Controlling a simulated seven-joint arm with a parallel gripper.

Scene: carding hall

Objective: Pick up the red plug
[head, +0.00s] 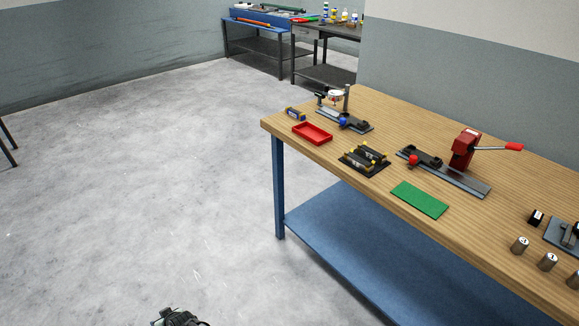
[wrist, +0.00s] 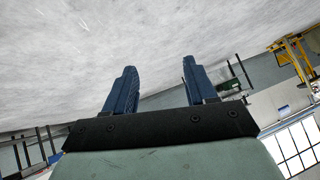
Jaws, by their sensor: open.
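A small red round piece (head: 413,160), which may be the red plug, sits at the left end of a grey rail fixture (head: 465,184) on the wooden workbench (head: 385,204). It is too small to make out its exact form. My gripper (wrist: 158,66) shows in the wrist view with its two blue fingers apart and nothing between them. It points over bare floor, away from the bench. The red piece is not in the wrist view.
A red press with a lever (head: 464,148) stands behind the fixture. A green mat (head: 420,199), a black fixture (head: 364,160), a red tray (head: 312,139) and a blue-knobbed fixture (head: 343,121) are nearby. Metal cylinders (head: 520,245) stand at right. Floor left of the bench is clear.

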